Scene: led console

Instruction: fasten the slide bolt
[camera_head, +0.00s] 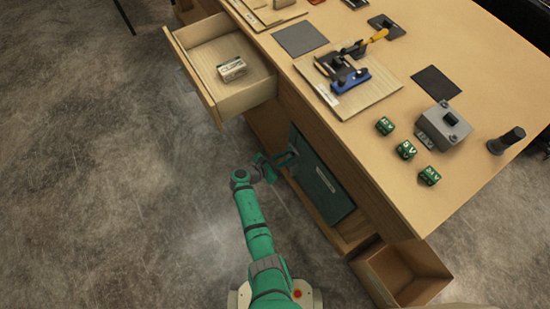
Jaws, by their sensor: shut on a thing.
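A dark green door (325,185) stands in the front of the wooden desk, below the desktop. My gripper (288,159) is at the upper left part of this door, with my green arm reaching up from the bottom of the view. Its fingers are shut on a small part there, which they mostly hide. I cannot make out the slide bolt clearly at this size, nor whether its rod is in or out.
An open drawer (200,88) holding a small box (232,69) juts out at upper left of my gripper. An open wooden bin (405,275) is at lower right. The desktop (470,85) carries a board with a clamp (350,80), several green cubes and a grey box (443,124).

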